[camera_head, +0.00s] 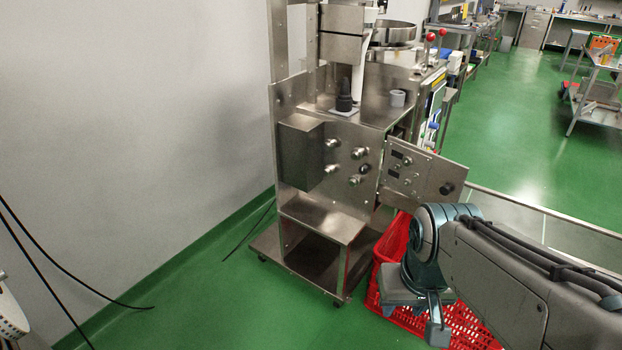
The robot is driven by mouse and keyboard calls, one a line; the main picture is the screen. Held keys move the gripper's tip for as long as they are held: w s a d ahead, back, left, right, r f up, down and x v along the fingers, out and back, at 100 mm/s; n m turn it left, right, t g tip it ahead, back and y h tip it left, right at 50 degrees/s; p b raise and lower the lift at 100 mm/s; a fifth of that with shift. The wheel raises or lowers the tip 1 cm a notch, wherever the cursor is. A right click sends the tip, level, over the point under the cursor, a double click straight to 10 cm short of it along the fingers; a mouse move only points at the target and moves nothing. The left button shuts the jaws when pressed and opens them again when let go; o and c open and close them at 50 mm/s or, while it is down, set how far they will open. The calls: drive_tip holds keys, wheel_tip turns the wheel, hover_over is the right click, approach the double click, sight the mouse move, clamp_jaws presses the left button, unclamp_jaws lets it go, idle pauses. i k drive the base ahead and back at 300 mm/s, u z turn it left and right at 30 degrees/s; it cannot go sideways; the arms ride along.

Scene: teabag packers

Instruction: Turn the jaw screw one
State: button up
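A steel packing machine (330,200) stands at the middle, against the wall side. Its front panel carries several round metal knobs or screws, including an upper left one (332,143), an upper right one (359,153), a lower left one (331,169) and a lower one (355,180). A darker knob (366,168) sits close to these. I cannot tell which is jaw screw one. My gripper (420,312) hangs low at the right front, apart from the machine and in front of a red crate. Its fingers are too unclear to tell open from shut.
A hinged panel (420,172) with a black knob juts out to the right of the knobs. The red crate (391,255) stands on the floor behind my gripper. Black cables (70,287) hang at left. Green floor (210,300) left of the machine is mostly clear.

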sight(363, 168)
drive_tip(key=z, duration=0.8)
drive_tip(key=i, duration=0.75)
drive_tip(key=u, duration=0.6)
drive_tip(key=i, duration=0.8)
drive_tip(key=u, duration=0.95)
